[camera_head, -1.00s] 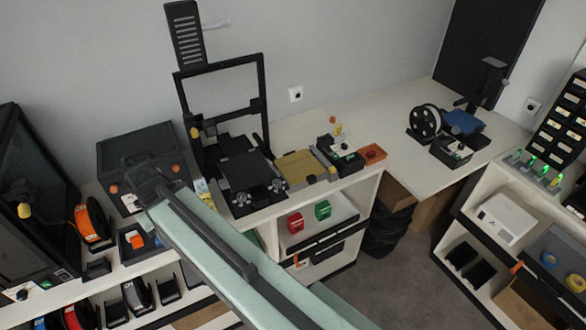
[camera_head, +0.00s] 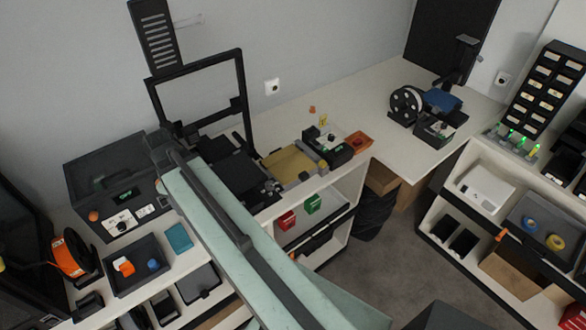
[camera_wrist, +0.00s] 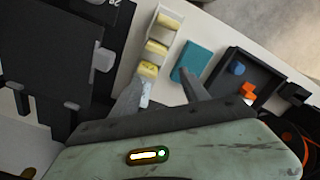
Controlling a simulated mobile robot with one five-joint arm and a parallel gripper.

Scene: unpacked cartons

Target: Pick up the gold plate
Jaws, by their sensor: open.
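The gold plate (camera_head: 288,163) lies flat on the bench in the head view, just right of the black printer's bed. It does not show in the wrist view. My gripper (camera_wrist: 163,80) shows in the wrist view with its two grey fingers apart and nothing between them. In the head view my arm reaches up and left across the bench and hides its own fingers. The gripper end is left of the gold plate, on the far side of the printer bed from it, and apart from the plate.
The black printer (camera_head: 200,100) with its tall frame stands between my arm and the back wall. A teal block (camera_wrist: 193,61) and a dark tray (camera_wrist: 265,75) with orange and blue pieces lie near my fingers.

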